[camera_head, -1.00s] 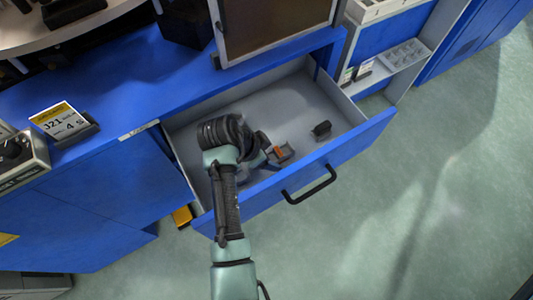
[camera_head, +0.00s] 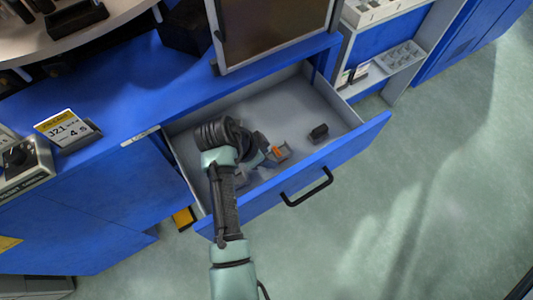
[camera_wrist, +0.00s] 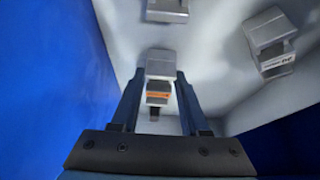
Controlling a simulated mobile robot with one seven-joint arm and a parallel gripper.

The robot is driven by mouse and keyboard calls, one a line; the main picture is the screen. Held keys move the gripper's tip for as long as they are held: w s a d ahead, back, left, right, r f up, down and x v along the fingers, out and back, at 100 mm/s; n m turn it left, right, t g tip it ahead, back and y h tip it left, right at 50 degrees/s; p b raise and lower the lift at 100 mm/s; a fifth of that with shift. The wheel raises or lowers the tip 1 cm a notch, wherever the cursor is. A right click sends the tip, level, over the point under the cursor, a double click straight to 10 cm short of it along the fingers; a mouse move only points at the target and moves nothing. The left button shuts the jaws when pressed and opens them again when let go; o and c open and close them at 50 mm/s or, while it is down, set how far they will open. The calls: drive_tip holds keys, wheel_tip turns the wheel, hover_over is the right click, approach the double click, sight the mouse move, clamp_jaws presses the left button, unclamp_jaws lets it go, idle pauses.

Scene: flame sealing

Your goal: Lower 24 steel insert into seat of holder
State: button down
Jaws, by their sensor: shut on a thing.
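My gripper (camera_wrist: 158,92) points down into the open drawer and is shut on a grey block with an orange band (camera_wrist: 158,96), taken to be the steel insert. The block sits between the two fingers; its marking is unreadable. Two other grey blocks lie on the drawer floor in the wrist view: one with a label (camera_wrist: 272,45) at upper right, one at the top edge (camera_wrist: 166,10). I cannot tell which is the holder, nor whether the held block touches anything below.
The blue drawer (camera_head: 352,140) stands open, with a black handle (camera_head: 308,188) on its front. A grey block with orange (camera_head: 278,152) and a dark block (camera_head: 318,132) lie inside. Drawer walls stand close around my gripper. A sign (camera_head: 66,128) stands on the bench.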

wheel_tip(320, 180, up, 8)
drive_tip(key=p, duration=0.7)
drive_tip(key=shift+r, duration=0.2)
idle(1.3)
